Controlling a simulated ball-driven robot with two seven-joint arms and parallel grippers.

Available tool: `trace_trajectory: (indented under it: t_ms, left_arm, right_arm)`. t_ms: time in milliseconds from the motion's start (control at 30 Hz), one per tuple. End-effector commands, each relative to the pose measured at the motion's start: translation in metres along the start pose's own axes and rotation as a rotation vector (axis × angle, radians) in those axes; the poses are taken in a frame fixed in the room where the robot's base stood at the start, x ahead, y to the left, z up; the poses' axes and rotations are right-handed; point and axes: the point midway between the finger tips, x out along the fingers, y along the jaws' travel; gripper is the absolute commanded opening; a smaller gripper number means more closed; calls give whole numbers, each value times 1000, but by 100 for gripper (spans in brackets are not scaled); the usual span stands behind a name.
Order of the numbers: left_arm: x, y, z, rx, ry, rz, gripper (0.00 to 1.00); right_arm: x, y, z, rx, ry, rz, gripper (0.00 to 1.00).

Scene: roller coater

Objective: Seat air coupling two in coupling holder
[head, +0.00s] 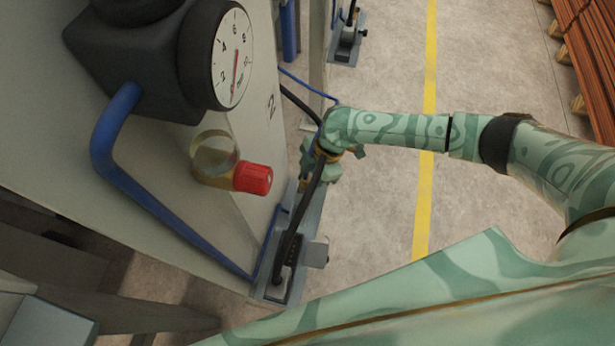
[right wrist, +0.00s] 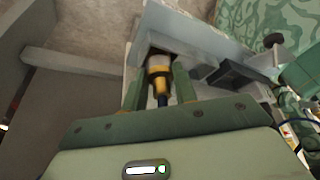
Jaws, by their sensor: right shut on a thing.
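Air coupling two (right wrist: 158,76) is a brass-coloured fitting with a grey collar, seen in the right wrist view between the fingers of my right gripper (right wrist: 157,92). My right gripper is shut on it. The coupling's far end is at a dark opening in a grey metal bracket, which looks like the coupling holder (right wrist: 190,32); I cannot tell how deep it sits. In the head view, my right gripper (head: 310,170) is beside the panel marked 2, partly hidden by a black hose (head: 306,205). The grey holder (head: 315,254) is below it. My left gripper is not in view.
A grey machine panel (head: 235,225) stands left of the gripper, with a pressure gauge (head: 232,58), a red-capped glass bowl (head: 252,178) and a blue pipe (head: 160,205). Another bracket station (head: 348,40) is at the top. Open floor with a yellow line (head: 426,190) lies right.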

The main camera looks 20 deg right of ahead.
Motion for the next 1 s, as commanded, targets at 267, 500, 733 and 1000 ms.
trace_trajectory:
  t_ms: [267,500,733,1000]
  left_arm:
    - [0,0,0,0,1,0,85]
    - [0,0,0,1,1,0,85]
    - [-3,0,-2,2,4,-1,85]
    - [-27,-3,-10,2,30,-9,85]
  right_arm:
    - [1,0,1,0,-1,1,3]
    - [1,0,1,-1,-2,2,50]
    - [-4,0,-1,-2,-2,3,50]
    - [-61,1,-2,-2,-4,9,50]
